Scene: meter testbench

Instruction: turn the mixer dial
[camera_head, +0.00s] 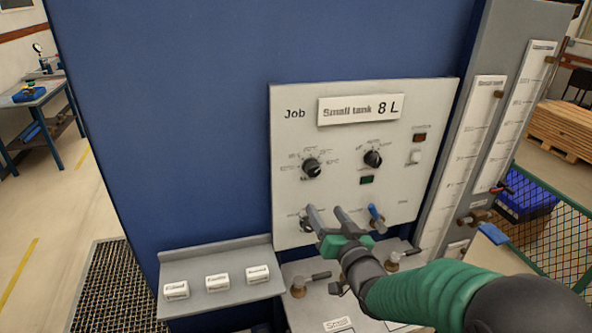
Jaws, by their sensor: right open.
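Two black round dials sit on the pale control panel (290,215): a left dial (312,168) and a right dial (373,158). Both have printed scales around them. The lettering is too small to tell for sure which is the mixer dial. My right gripper (326,210) comes in from the lower right, its two grey fingers apart and empty. Its tips are below the left dial in the picture, in front of the panel's lower part. I see no contact with either dial. The gripper partly hides the panel's lower row. My left gripper is not in view.
A blue-handled valve (376,216) is just right of my fingers. Valves with dark handles (300,288) stick out below. A grey shelf (220,262) with white labelled blocks juts out at lower left. Tall gauges (480,140) stand at right. The blue cabinet face (170,120) is bare.

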